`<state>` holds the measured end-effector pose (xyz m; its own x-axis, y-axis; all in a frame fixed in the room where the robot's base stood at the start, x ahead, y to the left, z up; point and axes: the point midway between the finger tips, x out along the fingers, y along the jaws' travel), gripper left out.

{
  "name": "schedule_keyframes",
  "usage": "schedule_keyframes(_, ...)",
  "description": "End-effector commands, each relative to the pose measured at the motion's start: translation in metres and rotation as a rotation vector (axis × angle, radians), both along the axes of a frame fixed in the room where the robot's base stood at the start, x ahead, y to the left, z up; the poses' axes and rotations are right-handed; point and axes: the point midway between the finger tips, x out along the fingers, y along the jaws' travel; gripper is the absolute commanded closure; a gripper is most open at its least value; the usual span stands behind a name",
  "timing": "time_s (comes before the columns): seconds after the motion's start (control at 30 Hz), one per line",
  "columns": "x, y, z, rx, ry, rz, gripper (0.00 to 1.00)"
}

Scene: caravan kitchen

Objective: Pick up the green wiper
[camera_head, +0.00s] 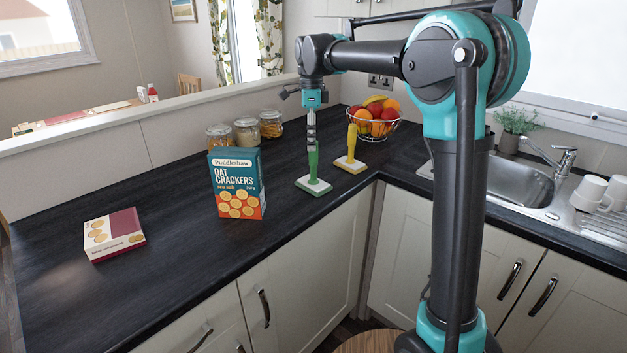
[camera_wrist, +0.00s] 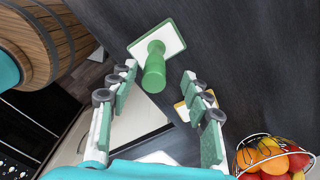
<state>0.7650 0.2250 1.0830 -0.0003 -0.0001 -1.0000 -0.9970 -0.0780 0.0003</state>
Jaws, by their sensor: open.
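The green wiper (camera_head: 313,174) stands upright on the dark worktop, its green handle pointing up from a white and green base. In the wrist view the green wiper (camera_wrist: 155,68) lies between and beyond the fingertips. My gripper (camera_head: 311,125) is directly above the handle in the head view, pointing down. In the wrist view my gripper (camera_wrist: 158,75) is open, with a finger on either side of the handle and a gap to each. A yellow wiper (camera_head: 351,153) stands just right of the green one, and its base is partly hidden behind a finger in the wrist view.
An oat crackers box (camera_head: 237,184) stands to the left, and a flat box (camera_head: 114,235) lies farther left. Several jars (camera_head: 246,131) stand behind. A wire fruit basket (camera_head: 374,122) is behind the wipers. The sink (camera_head: 520,182) is at right. The worktop's front edge is close.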

Motion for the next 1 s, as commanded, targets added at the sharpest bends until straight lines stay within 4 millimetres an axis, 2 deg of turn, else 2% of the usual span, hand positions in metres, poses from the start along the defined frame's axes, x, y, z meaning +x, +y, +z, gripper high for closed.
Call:
schedule_keyframes(0.17, -0.001, -0.002, -0.011, 0.000, 0.000, 0.000, 0.51)
schedule_keyframes(0.4, -0.005, -0.006, -0.045, 0.000, 0.000, 0.000, 0.51)
schedule_keyframes(0.5, -0.005, -0.006, -0.053, 0.000, 0.000, 0.000, 0.51)
schedule_keyframes(0.77, -0.005, -0.006, -0.056, 0.000, 0.000, 0.000, 0.51)
schedule_keyframes(1.0, -0.006, -0.006, -0.055, 0.000, 0.000, 0.000, 0.79)
